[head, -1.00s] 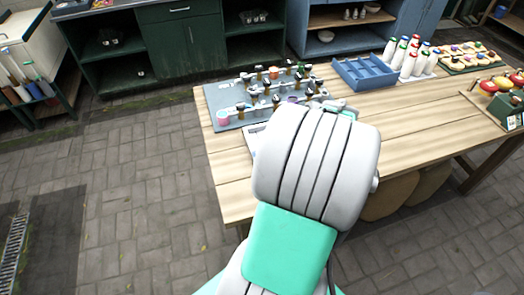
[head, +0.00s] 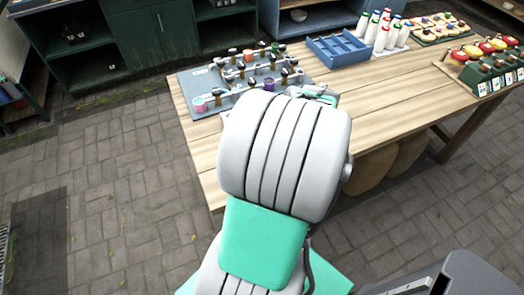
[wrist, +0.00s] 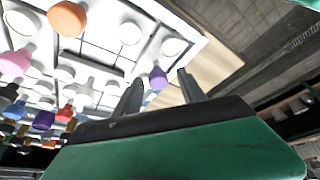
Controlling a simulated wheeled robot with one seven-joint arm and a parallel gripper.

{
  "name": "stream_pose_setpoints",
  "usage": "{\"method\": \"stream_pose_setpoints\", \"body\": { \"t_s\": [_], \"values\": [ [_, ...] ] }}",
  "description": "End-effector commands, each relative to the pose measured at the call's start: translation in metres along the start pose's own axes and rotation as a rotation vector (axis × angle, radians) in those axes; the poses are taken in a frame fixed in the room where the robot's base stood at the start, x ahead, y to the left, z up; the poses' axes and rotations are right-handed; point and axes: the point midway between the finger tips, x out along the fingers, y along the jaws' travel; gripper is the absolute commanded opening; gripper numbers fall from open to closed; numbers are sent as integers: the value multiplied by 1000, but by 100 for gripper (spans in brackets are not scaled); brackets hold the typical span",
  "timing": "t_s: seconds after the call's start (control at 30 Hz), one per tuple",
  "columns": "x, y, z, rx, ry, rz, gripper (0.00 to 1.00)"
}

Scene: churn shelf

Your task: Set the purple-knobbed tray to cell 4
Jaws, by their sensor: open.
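A grey board (head: 190,82) on the table carries white rails with dark-topped, coloured pieces. A purple piece (head: 269,82) shows among them in the head view; a pink one (head: 198,104) is at the left end. In the wrist view, a purple knob (wrist: 158,78) appears between and beyond the fingertips of my open gripper (wrist: 160,84). A second purple knob (wrist: 43,120) is further left. I cannot tell which one belongs to the tray, or whether the fingers touch anything. My arm hides part of the board's front in the head view; cell numbers are not readable.
A green rack with coloured tops (head: 490,72) is at the table's right. The wooden table (head: 385,100) is clear in the middle right.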

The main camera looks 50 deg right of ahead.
Motion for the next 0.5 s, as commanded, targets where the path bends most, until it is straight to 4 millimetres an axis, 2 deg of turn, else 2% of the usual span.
{"method": "stream_pose_setpoints", "body": {
  "t_s": [0.17,0.5],
  "values": [
    [-6,1,0,0,1,2,48],
    [-69,1,1,2,1,3,48]
  ]
}}
